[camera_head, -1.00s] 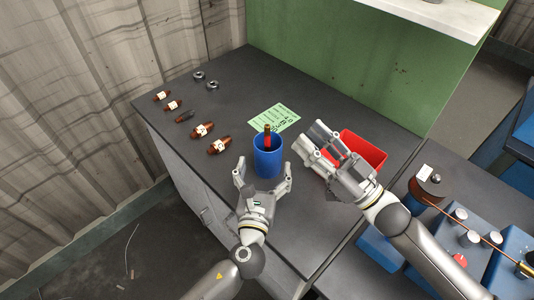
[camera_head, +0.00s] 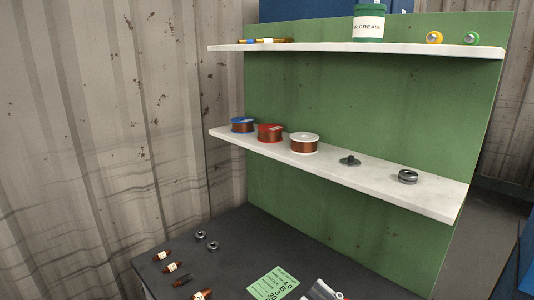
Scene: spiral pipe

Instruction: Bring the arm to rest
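Only a small grey piece of my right gripper (camera_head: 322,291) shows at the bottom edge of the head view, over the dark worktop. Its fingertips are mostly cut off, so its opening cannot be judged. My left gripper is outside the picture. The dark worktop (camera_head: 225,265) fills the lower middle of the view.
A green back panel (camera_head: 340,100) carries an upper shelf (camera_head: 350,50) with a grease tub (camera_head: 368,24), and a lower shelf (camera_head: 375,180) with several wire spools (camera_head: 304,143). A green note (camera_head: 272,283), brown bottle-like parts (camera_head: 163,256) and two metal rings (camera_head: 213,246) lie on the worktop.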

